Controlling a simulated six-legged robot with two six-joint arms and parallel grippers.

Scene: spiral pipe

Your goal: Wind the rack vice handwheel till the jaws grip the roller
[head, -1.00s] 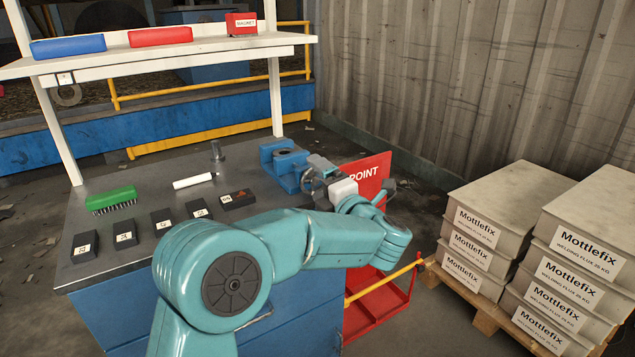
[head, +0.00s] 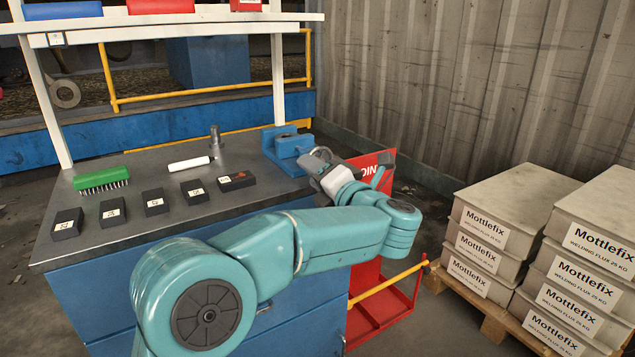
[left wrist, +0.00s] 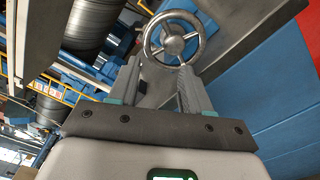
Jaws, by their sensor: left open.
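The blue vice (head: 288,150) stands at the right back corner of the bench. Its round metal handwheel with spokes shows in the left wrist view (left wrist: 174,38), just beyond the fingertips; in the head view my gripper largely covers it. My left gripper (head: 318,160) is at the vice's front right side. In the left wrist view its fingers (left wrist: 159,70) are apart, pointing at the lower part of the wheel, with nothing clearly held between them. Contact with the rim cannot be told. A roller between the jaws cannot be made out. My right gripper is not in view.
The bench top (head: 150,240) carries several black labelled blocks, a green brush (head: 101,179), a white marker (head: 190,163) and a grey upright post (head: 215,137). A red panel (head: 375,170) stands just right of the gripper. Stacked flux boxes (head: 485,240) sit on a pallet at right.

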